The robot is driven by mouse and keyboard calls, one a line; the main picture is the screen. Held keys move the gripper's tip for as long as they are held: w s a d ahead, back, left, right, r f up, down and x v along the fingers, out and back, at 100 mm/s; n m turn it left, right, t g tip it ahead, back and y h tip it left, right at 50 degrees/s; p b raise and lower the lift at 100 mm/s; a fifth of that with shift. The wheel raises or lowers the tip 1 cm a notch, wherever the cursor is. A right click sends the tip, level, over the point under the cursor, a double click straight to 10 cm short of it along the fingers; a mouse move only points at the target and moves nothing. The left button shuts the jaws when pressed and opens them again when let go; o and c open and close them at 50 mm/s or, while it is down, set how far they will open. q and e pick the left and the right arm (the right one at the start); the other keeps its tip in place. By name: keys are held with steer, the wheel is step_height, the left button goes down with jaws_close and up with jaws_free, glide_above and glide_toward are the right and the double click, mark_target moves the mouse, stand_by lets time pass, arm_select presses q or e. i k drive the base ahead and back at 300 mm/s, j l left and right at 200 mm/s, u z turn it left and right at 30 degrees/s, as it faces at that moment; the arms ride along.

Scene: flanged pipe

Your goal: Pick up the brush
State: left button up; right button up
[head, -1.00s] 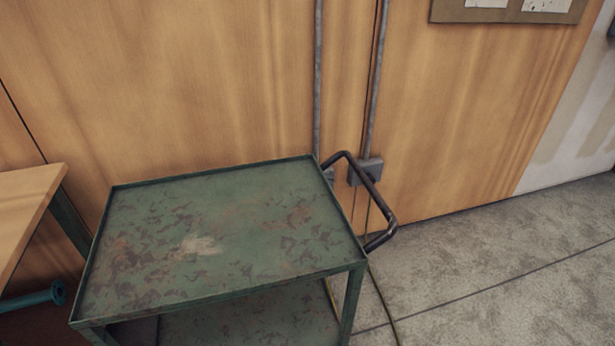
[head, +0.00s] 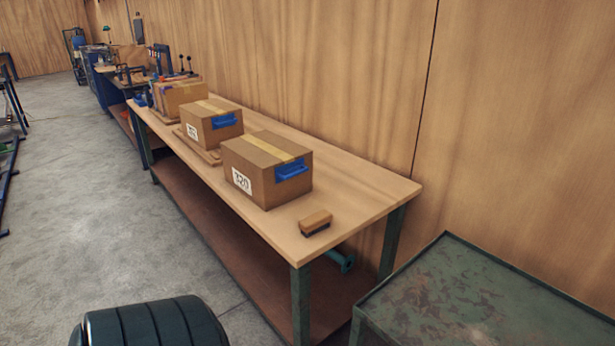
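The brush (head: 315,223) is a small block with a light wooden back and dark bristles below. It lies on the wooden workbench (head: 365,205) near its front right end, just right of the nearest cardboard box. Neither of my grippers shows in the head view.
Cardboard boxes (head: 262,187) with blue handles stand along the bench left of the brush. The green metal cart (head: 455,300) is beside the bench at lower right. A dark ribbed cylindrical object (head: 150,325) is at the bottom left. Grey floor (head: 75,220) is open at left.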

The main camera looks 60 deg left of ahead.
mark_target(316, 222)
steer(key=u, duration=1.7)
steer(key=j, duration=0.1)
steer(key=i+z, duration=0.05)
